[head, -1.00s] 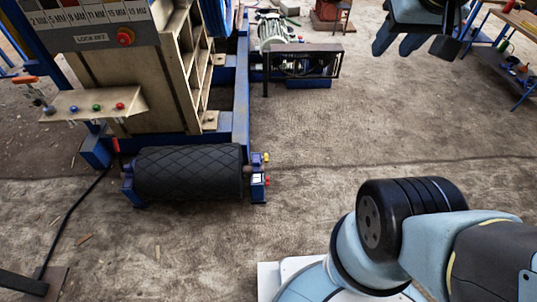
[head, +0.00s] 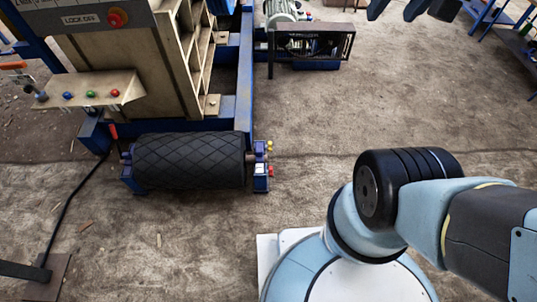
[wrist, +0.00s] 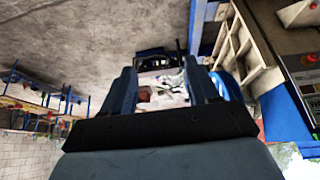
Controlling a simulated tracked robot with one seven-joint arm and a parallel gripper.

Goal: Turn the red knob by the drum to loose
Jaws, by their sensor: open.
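The black drum (head: 190,161), with a diamond-patterned cover, lies left of centre in the head view, low in front of the blue machine frame. A small red knob (head: 270,171) sits on the blue bracket (head: 260,168) at the drum's right end, below a yellow knob (head: 269,146). Its exact setting is too small to read. My gripper (head: 410,9) shows at the top edge of the head view, cut off, well apart from the drum and knob. In the wrist view my gripper (wrist: 163,86) has its fingers apart with nothing between them. The red knob cannot be made out there.
A shelf (head: 92,90) with small coloured knobs and a panel with a red button (head: 116,18) stand at upper left. A motor with a dark guard (head: 310,45) is at the back. A black cable (head: 72,205) lies at left. Bare floor lies between drum and arm.

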